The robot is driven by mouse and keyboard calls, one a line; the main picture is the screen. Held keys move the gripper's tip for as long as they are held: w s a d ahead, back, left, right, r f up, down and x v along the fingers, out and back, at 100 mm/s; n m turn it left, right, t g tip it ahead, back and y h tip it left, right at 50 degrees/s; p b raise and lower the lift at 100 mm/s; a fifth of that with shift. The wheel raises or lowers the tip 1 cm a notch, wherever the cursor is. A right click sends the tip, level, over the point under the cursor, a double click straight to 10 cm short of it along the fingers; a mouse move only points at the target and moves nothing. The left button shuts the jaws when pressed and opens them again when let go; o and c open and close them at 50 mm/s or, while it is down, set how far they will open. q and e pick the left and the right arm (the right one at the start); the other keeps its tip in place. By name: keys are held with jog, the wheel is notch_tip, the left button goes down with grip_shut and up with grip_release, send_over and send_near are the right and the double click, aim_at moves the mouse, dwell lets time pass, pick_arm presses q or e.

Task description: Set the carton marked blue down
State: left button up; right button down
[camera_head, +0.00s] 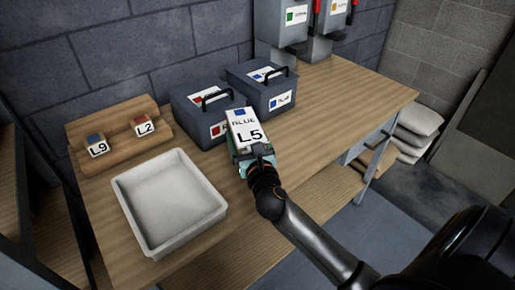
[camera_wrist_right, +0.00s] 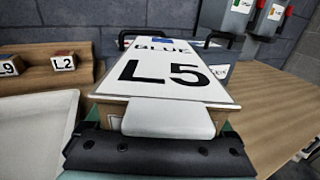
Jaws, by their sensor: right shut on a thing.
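The carton marked blue (camera_head: 244,129) has a white top with a blue square, the word BLUE and L5. My right gripper (camera_head: 252,157) is shut on the carton's near end. The wrist view shows the carton (camera_wrist_right: 165,75) large and straight ahead, with the gripper (camera_wrist_right: 155,150) along its near edge. The carton is over the wooden table (camera_head: 330,105), in front of two dark lidded boxes. Its underside is hidden, so I cannot tell whether it touches the table. My left gripper is not in view.
A red-marked box (camera_head: 194,112) and a blue-marked box (camera_head: 281,97) with handles stand behind the carton. An empty white tray (camera_head: 170,199) lies to the left. Small blocks L9 (camera_head: 96,146) and L2 (camera_head: 143,126) sit on a wooden rack. The table's right part is clear.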

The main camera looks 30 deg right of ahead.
jog(key=d+f, duration=0.1)
jog(key=w+d+f+b, duration=0.1)
jog(key=f, duration=0.1)
jog(key=w+d+f, duration=0.1)
jog(key=shift+d+f+b, duration=0.3)
jog(key=shift+f+b, duration=0.1)
jog(key=shift+w+d+f+b, duration=0.15)
jog(key=shift+f+b, duration=0.3)
jog(key=shift+f, duration=0.5)
jog(key=shift+d+f+b, duration=0.15)
jog(key=shift+f+b, duration=0.3)
jog(key=shift+f, duration=0.5)
jog(key=shift+f, duration=0.1)
jog(key=shift+f, duration=0.15)
grip_release()
